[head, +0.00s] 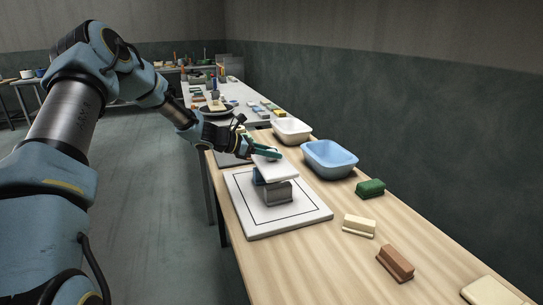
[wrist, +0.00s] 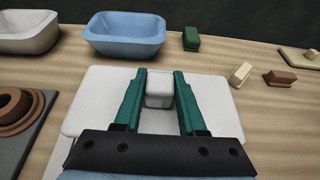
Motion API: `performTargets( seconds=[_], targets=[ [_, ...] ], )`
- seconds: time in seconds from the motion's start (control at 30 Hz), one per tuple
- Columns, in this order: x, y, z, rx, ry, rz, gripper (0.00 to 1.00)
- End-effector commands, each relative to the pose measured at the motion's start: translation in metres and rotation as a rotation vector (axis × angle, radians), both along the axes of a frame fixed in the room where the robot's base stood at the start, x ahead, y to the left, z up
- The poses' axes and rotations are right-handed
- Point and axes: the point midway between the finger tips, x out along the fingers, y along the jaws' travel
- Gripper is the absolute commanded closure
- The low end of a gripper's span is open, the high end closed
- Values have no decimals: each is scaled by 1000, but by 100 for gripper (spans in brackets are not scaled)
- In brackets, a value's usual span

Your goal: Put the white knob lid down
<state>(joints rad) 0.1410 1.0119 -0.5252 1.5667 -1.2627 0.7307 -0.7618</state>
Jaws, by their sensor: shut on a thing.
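The white knob lid (head: 275,168) is a flat white slab, held level or nearly so under my gripper (head: 266,153). In the wrist view its block-shaped white knob (wrist: 158,88) sits between the green fingers of my gripper (wrist: 159,73), which are shut on it.
A blue tub (head: 330,158) and a white tub (head: 291,130) stand behind the board. A green block (head: 370,188), a cream block (head: 359,226) and a brown block (head: 395,263) lie to the right. A dark tray (wrist: 35,130) with a brown round piece (wrist: 14,108) is at left.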

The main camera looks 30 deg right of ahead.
Motion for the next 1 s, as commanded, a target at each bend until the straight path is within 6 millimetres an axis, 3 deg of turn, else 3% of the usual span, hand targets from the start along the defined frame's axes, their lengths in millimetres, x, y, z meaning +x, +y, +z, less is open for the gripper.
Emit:
performTargets(
  seconds=[0.13,0.97,1.0],
  targets=[
    [0,-1,-12,-2,-1,0,100],
    [0,-1,-26,-3,-2,-1,100],
    [0,0,-28,1,-1,0,58]
  ],
)
